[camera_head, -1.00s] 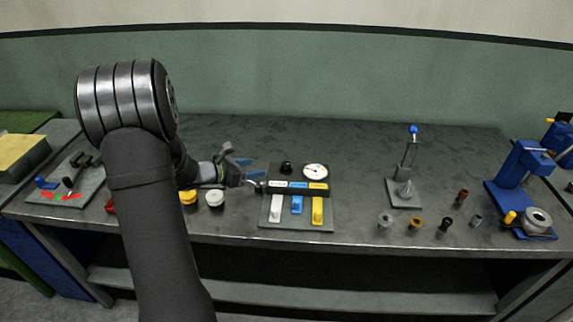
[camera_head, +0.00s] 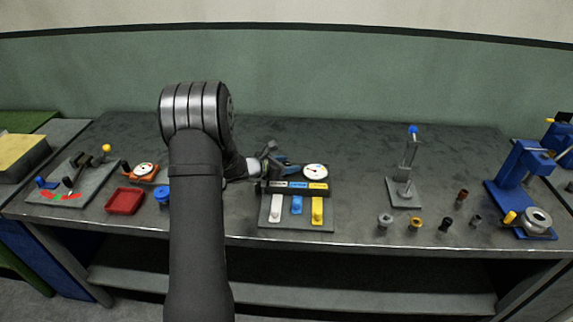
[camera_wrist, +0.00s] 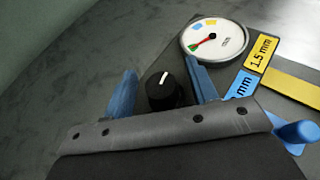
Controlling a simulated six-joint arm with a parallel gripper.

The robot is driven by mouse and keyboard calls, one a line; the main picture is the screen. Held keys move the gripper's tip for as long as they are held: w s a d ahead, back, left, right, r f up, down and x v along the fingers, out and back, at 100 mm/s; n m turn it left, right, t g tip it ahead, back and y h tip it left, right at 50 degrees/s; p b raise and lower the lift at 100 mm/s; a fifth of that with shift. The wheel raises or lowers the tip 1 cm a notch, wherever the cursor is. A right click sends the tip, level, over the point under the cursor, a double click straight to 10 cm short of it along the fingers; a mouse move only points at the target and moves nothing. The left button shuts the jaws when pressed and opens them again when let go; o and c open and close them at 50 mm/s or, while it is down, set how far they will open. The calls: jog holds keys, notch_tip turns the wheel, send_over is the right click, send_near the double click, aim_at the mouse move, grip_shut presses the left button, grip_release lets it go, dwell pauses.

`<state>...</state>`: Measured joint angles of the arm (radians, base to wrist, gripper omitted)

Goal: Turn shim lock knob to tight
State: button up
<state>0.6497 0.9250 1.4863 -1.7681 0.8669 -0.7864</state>
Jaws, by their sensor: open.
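The shim lock knob is a black round knob (camera_wrist: 162,90) with a white pointer line. In the wrist view it sits on the grey plate between my two blue fingers. My gripper (camera_wrist: 160,88) is open, one finger on each side of the knob, with no clear contact on either. In the head view my gripper (camera_head: 280,164) is over the back of the shim plate (camera_head: 268,220) and hides the knob. The white dial (camera_wrist: 215,40) beside the knob has a red-green needle pointing to the lower left, and it also shows in the head view (camera_head: 315,171).
A stand with a blue ball (camera_head: 404,190) and several small bushings are at right. A red tray (camera_head: 125,201) is at left.

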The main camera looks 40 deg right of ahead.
jog(key=shift+c, duration=0.4)
jog(key=c, duration=0.9)
